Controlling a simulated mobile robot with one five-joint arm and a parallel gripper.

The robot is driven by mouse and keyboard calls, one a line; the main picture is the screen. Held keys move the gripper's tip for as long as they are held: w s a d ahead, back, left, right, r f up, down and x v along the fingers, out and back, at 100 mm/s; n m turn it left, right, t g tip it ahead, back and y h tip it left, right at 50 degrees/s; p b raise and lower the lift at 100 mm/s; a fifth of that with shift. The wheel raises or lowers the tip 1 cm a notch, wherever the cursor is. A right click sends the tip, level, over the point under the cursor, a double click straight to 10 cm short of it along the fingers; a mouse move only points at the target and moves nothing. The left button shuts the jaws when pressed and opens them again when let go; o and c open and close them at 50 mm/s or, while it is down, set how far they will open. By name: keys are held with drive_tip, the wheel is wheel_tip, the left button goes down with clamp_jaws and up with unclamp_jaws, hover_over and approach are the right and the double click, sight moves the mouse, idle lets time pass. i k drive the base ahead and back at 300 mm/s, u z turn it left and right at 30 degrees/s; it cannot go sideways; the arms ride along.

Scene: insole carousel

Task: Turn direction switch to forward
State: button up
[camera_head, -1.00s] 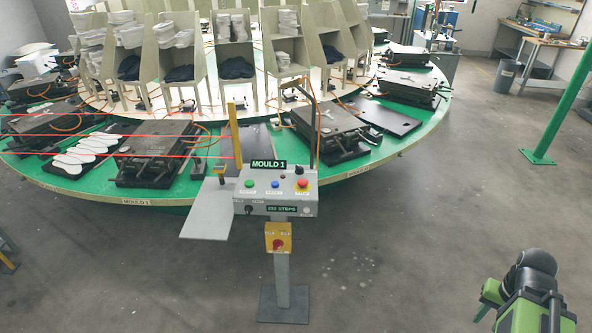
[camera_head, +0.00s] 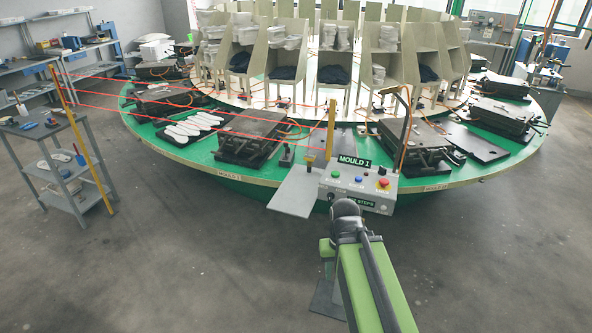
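The grey control box (camera_head: 327,183) stands in front of the carousel under a MOULD 1 sign (camera_head: 354,161). It has a green button (camera_head: 335,173), a blue button (camera_head: 358,177) and a red button (camera_head: 384,183). A small dark knob (camera_head: 331,196) at its lower left may be the direction switch; its setting is too small to read. My green and black arm reaches up from the bottom right, its black joint overlapping the box's lower edge and hiding part of the stand. My gripper's fingers cannot be seen.
The round green carousel (camera_head: 235,172) with moulds fills the back. Red beams run from a yellow post (camera_head: 82,140) at left to another yellow post (camera_head: 330,130) by the box. A grey shelf trolley (camera_head: 65,175) stands at left. A grey plate (camera_head: 292,192) juts left of the box. The front floor is open.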

sight(382, 171)
drive_tip(key=u, duration=0.55)
drive_tip(key=i, duration=1)
